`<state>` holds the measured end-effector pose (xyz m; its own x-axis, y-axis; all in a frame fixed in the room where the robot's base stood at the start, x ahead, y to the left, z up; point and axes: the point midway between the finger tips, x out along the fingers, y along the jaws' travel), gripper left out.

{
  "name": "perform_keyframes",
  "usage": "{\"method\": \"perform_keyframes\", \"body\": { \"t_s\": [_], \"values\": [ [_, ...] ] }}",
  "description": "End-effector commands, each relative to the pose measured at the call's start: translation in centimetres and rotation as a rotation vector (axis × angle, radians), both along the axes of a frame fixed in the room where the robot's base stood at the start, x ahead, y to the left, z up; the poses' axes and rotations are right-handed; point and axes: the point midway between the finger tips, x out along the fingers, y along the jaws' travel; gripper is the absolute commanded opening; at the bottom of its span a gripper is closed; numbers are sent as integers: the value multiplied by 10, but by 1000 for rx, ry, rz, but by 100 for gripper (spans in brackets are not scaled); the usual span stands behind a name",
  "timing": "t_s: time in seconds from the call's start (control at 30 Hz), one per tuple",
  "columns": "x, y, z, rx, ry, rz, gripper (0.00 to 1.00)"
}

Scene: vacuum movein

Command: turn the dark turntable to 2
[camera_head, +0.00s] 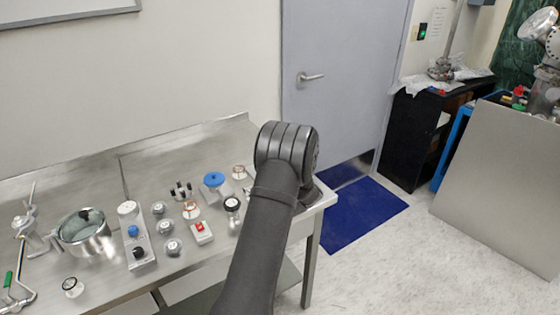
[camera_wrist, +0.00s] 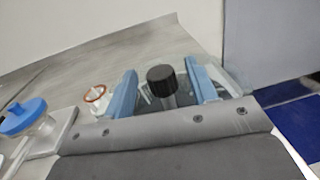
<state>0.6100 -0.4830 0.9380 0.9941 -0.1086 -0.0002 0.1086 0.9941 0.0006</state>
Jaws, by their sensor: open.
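A black round knob (camera_wrist: 161,74) with a ribbed edge stands upright in the wrist view. It looks like the dark turntable, but I see no numbers on it. My gripper (camera_wrist: 160,88) is open, with one blue finger on each side of the knob and gaps between. I cannot tell how deep the fingers reach beside it. In the head view my own arm hides the knob and most of the gripper, near the right end of the steel table (camera_head: 110,180).
A blue-topped device (camera_head: 214,180) and a small jar with a reddish ring (camera_head: 239,172) stand left of my arm. A black-ringed dial (camera_head: 232,204), a red-switch box (camera_head: 202,232) and a glass-lidded pot (camera_head: 84,235) are further left. The grey door (camera_head: 340,110) is behind.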

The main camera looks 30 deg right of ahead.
Motion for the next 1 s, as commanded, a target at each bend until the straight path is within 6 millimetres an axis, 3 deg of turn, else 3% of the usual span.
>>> {"method": "perform_keyframes", "body": {
  "t_s": [0.07, 0.33, 1.0],
  "values": [
    [0, 0, 0, 0, 0, 0, 52],
    [0, 0, 0, 0, 0, 0, 1],
    [0, 2, 1, -1, -1, -141, 0]
  ]
}}
